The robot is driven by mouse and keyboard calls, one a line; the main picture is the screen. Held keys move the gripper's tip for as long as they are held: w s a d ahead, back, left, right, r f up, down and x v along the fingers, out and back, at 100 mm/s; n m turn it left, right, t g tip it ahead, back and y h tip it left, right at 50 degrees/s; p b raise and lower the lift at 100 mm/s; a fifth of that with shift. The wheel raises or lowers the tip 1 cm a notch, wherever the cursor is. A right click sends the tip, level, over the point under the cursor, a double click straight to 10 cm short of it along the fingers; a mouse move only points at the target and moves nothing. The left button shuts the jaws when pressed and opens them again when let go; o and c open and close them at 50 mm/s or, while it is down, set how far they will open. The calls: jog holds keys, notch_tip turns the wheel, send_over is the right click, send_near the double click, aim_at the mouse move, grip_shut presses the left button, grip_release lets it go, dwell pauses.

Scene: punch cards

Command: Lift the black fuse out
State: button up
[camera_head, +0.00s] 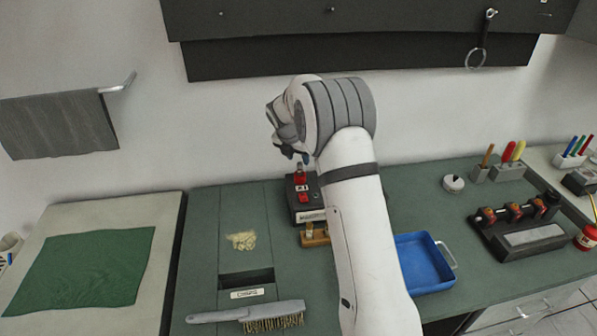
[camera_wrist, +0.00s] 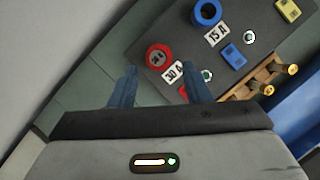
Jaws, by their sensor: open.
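A dark fuse box (camera_head: 293,204) stands on the green bench below my gripper (camera_head: 296,156). It fills much of the wrist view (camera_wrist: 220,85), with a red round socket (camera_wrist: 158,55) beside a "30 A" label and a blue round socket (camera_wrist: 207,12) beside a "15 A" label. Both sockets have dark centres. I cannot tell a separate black fuse apart there. My gripper (camera_wrist: 160,68) is open and empty, its two blue-grey fingers pointing toward the red socket, which shows between and beyond the tips. My palm hides the near part of the box.
A wooden block with brass-coloured pegs (camera_wrist: 268,74) stands beside the box. A blue tray (camera_head: 425,264) lies to the right of my arm.

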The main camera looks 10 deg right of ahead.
aim_at(299, 164)
jog(key=p+x, duration=0.2)
jog(key=x, duration=0.4)
jog(key=shift+w+a+p, duration=0.1)
jog(key=shift+p, duration=0.2)
grip_shut()
notch_tip(299, 164, up, 10)
jog(key=b, duration=0.3)
dwell(0.4)
